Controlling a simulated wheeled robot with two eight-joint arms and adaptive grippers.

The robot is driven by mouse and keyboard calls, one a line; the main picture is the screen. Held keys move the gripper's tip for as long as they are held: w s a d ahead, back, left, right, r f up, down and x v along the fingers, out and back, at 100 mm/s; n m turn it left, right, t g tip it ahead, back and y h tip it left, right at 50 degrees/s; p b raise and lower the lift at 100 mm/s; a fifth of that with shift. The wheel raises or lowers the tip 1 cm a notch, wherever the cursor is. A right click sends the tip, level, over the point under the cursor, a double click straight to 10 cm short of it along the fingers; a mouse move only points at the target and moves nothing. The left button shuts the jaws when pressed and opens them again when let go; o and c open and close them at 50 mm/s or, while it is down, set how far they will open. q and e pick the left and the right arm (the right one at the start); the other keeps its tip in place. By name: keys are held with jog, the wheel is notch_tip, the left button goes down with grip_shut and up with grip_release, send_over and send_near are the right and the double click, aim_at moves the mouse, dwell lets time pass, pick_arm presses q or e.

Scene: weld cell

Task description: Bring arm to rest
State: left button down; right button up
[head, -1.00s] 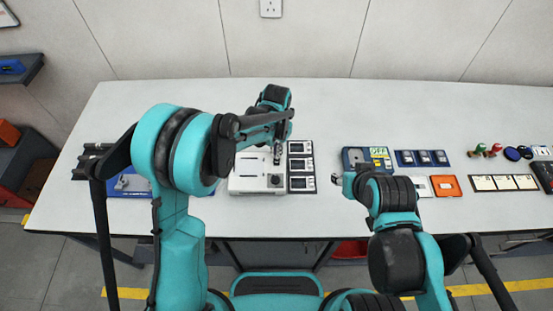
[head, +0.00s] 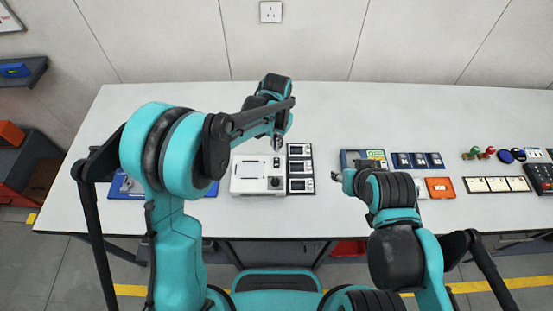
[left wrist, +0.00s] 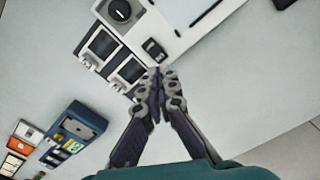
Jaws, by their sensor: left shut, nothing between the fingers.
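My left gripper (head: 277,143) is raised over the back part of the white box with a dark knob (head: 250,178) in the head view. In the left wrist view its fingers (left wrist: 158,74) are shut together with nothing between them, and bench top shows around them. My right gripper (head: 338,176) is near the front of the bench, left of its own wrist, beside the blue and grey device (head: 350,157). Its fingertips are small in the head view, and I cannot tell whether they are open or shut.
A panel of dark square modules (head: 300,168) stands beside the white box. A blue tray with dark modules (head: 418,160), an orange tray (head: 440,187) and a strip of white cards (head: 497,184) lie to the right. The back of the bench (head: 400,110) is clear.

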pick_arm(q)
jog(key=shift+r, duration=0.35)
